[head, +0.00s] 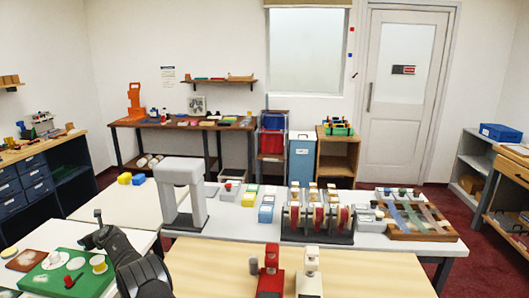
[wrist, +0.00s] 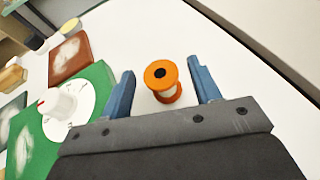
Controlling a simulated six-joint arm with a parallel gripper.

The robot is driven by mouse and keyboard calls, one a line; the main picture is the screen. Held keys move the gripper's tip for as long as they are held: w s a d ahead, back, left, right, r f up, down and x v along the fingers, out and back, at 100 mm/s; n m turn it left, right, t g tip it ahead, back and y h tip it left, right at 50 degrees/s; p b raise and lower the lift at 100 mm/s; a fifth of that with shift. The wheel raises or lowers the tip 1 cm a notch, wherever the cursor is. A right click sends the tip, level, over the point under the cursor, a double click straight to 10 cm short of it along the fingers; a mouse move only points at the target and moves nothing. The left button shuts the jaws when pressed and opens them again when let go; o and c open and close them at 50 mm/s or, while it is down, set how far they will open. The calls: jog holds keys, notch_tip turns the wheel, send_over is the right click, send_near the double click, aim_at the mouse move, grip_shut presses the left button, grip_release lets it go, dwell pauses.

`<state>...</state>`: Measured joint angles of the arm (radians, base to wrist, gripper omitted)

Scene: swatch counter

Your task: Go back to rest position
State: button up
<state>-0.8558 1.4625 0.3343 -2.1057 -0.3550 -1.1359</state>
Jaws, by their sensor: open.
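My gripper (wrist: 163,84) shows in the wrist view with its two blue fingers apart. An orange spool (wrist: 162,81) with a dark centre hole stands on the white table between and just past the fingers, with a gap to each side. I cannot tell how high the fingers are above the table. In the head view my dark arm (head: 136,264) reaches over the left white table at the lower left. The fingers cannot be made out there.
A green board (head: 62,274) with white pieces lies left of my arm; it also shows in the wrist view (wrist: 97,78). A brown square tile (wrist: 69,58) lies beside it. A grey stand (head: 185,192) rises to the right. Red and white devices (head: 270,275) stand on the front wooden table.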

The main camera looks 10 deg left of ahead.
jog(key=shift+v, duration=5.1)
jog(key=shift+x, duration=5.8)
notch_tip(320, 180, up, 4)
jog(key=shift+r, duration=0.15)
jog(key=w+d+r+m+t+h, duration=0.1)
jog(key=w+d+r, duration=0.2)
jog(key=d, duration=0.4)
jog(key=w+d+r+m+t, duration=0.2)
jog(key=w+d, duration=0.1)
jog(key=d, duration=0.5)
jog(key=shift+w+d+r+h, duration=0.2)
jog(key=shift+w+r+h, duration=0.2)
